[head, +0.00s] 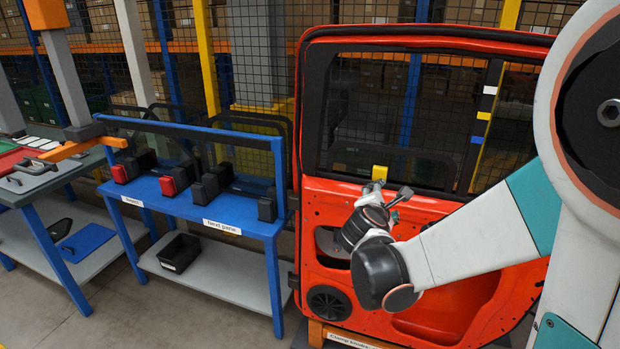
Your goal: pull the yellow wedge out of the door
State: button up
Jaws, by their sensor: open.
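The red door (445,205) stands upright in front of me, with a dark window in its upper half. The yellow wedge (379,172) shows as a small yellow block at the lower edge of the window, left of the middle. My gripper (390,189) is just below and to the right of the wedge, in front of the door panel. Its fingers are apart and I see nothing between them. I cannot tell whether a finger touches the wedge. My wrist and arm hide part of the door's lower panel.
A blue rack (255,226) with black and red holders stands left of the door. A black bin (180,252) sits on its lower shelf. A workbench (45,178) is at the far left. Mesh fencing and shelving stand behind. Bare floor shows at the lower left.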

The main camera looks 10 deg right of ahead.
jog(key=w+f+n+t+h+p, duration=0.1)
jog(key=w+f+n+t+p, duration=0.15)
jog(key=w+n, duration=0.5)
jog(key=n+t+b, duration=0.1)
jog(key=n+b, duration=0.1)
jog(key=n, duration=0.2)
send_near(379, 174)
jog(key=x, duration=0.8)
jog(key=shift+w+d+f, duration=0.1)
jog(key=shift+f, duration=0.1)
jog(key=c, duration=1.4)
jog(key=shift+r, duration=0.25)
jog(key=shift+r+p, duration=1.2)
jog(key=shift+r, duration=1.2)
